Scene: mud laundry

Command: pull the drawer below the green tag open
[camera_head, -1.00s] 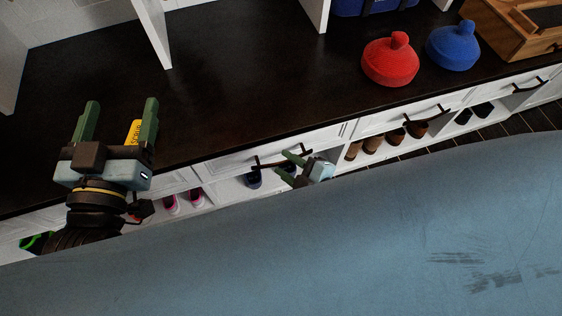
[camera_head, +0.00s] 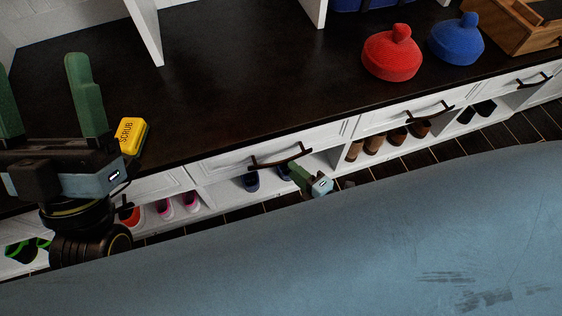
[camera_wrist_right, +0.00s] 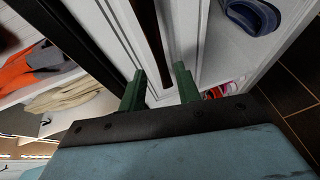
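The white drawer (camera_head: 222,167) with a dark bar handle (camera_head: 280,158) is shut, under the dark counter. My right gripper (camera_head: 298,172) is just below the right part of this handle, apart from it as far as I can see. In the right wrist view, its green fingers (camera_wrist_right: 160,86) are apart, with the dark handle (camera_wrist_right: 150,40) ahead of them and nothing held. More shut drawers, one with a handle (camera_head: 430,111), stand to the right. My left gripper (camera_head: 48,75) is open and empty at the left, above the counter. I see no green tag in these frames.
A yellow scrub block (camera_head: 132,136), a red rounded object (camera_head: 391,56) and a blue one (camera_head: 456,45) are on the counter (camera_head: 230,95). A wooden box (camera_head: 520,25) is at the upper right. Open shelves with shoes (camera_head: 415,130) are under the drawers.

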